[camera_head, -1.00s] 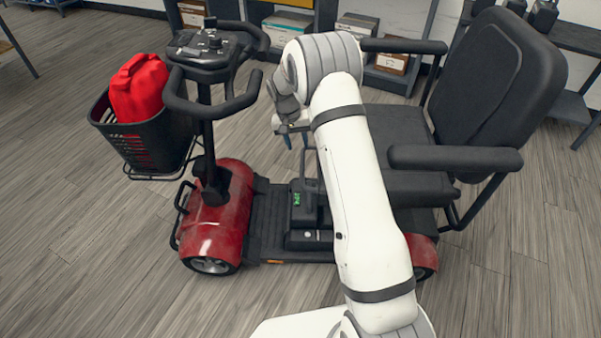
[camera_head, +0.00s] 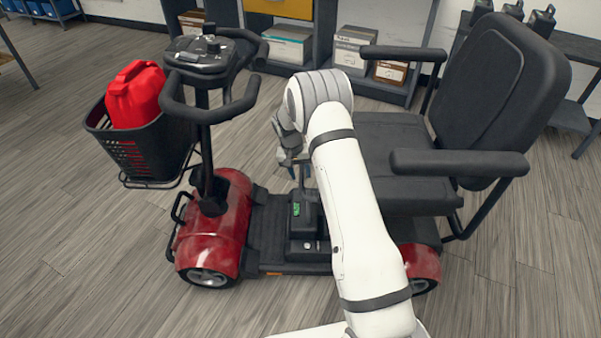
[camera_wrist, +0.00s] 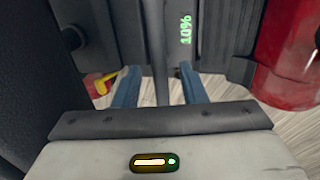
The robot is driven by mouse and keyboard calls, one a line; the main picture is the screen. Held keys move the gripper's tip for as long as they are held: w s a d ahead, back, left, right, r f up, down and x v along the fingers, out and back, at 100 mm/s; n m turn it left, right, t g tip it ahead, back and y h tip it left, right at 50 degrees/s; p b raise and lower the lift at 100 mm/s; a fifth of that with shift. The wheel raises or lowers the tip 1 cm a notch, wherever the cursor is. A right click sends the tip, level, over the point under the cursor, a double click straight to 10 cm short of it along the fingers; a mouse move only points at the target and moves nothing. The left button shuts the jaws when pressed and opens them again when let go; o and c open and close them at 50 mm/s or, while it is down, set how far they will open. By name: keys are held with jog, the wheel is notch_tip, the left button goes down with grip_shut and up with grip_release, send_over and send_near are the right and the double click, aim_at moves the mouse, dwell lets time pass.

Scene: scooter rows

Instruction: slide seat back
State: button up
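The scooter's black seat (camera_head: 390,135), with its tall backrest (camera_head: 497,92), stands over the right part of the deck. My gripper (camera_head: 293,163) is in front of the seat's left edge, above the dark battery box (camera_head: 303,222) with a green display. Part of the gripper is hidden by my white arm. In the wrist view my gripper (camera_wrist: 160,90) has its blue fingers apart, with a dark upright bar (camera_wrist: 160,45) between them. A gap shows on both sides of the bar.
The steering column (camera_head: 207,150) and the basket (camera_head: 140,150) holding a red can (camera_head: 135,95) stand at the left. The near armrest (camera_head: 460,163) sticks out over the seat. Shelves with boxes (camera_head: 287,45) line the back. A small yellow piece (camera_wrist: 108,79) shows in the wrist view.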

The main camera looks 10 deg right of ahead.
jog(key=shift+c, duration=0.4)
grip_shut()
